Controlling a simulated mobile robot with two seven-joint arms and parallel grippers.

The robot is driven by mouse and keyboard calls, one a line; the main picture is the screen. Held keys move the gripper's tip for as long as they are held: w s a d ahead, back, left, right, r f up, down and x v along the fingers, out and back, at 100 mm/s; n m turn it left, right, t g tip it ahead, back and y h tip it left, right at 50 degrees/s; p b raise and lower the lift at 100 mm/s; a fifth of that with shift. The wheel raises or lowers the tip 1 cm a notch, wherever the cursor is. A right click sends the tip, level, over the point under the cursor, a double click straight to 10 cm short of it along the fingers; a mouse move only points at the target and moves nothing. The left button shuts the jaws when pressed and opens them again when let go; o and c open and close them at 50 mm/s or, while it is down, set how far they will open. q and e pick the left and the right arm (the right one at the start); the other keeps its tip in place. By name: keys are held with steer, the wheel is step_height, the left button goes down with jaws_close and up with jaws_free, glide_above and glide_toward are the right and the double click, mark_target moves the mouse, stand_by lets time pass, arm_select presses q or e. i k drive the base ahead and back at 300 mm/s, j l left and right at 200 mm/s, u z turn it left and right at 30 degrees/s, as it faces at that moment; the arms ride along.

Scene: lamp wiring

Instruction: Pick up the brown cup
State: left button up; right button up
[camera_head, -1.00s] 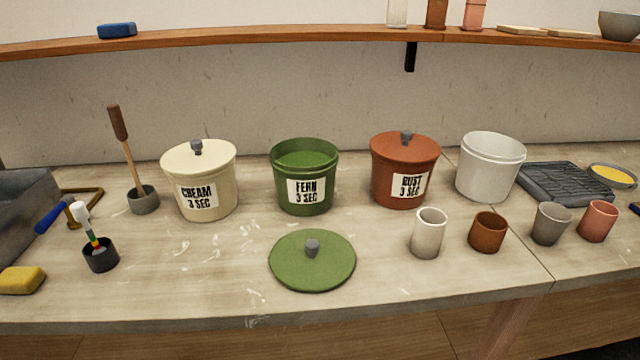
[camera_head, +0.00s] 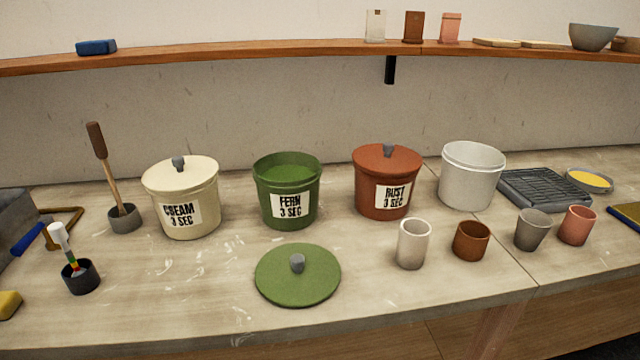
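The brown cup (camera_head: 471,241) stands upright on the bench, short and wide, with its open mouth up. A taller white cup (camera_head: 413,244) stands just left of it, and a grey cup (camera_head: 532,230) stands to its right with a gap between. A pink cup (camera_head: 576,226) is farther right. The brown cup is in front of the white bucket and near the bench's front edge. Neither of my grippers shows in the head view.
Behind stand a cream bucket (camera_head: 183,198), an open green bucket (camera_head: 287,191), a rust bucket (camera_head: 386,182) and a white bucket (camera_head: 471,176). A green lid (camera_head: 298,275) lies in front. A dark ribbed tray (camera_head: 545,190) lies at right. A shelf (camera_head: 230,58) runs above.

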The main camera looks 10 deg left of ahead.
mark_target(471, 241)
steer(key=i+l+u, duration=0.1)
steer(key=l, duration=0.55)
steer(key=i+l+u, duration=0.15)
steer(key=l, duration=0.45)
steer(key=l+u, duration=0.1)
steer(key=l, duration=0.55)
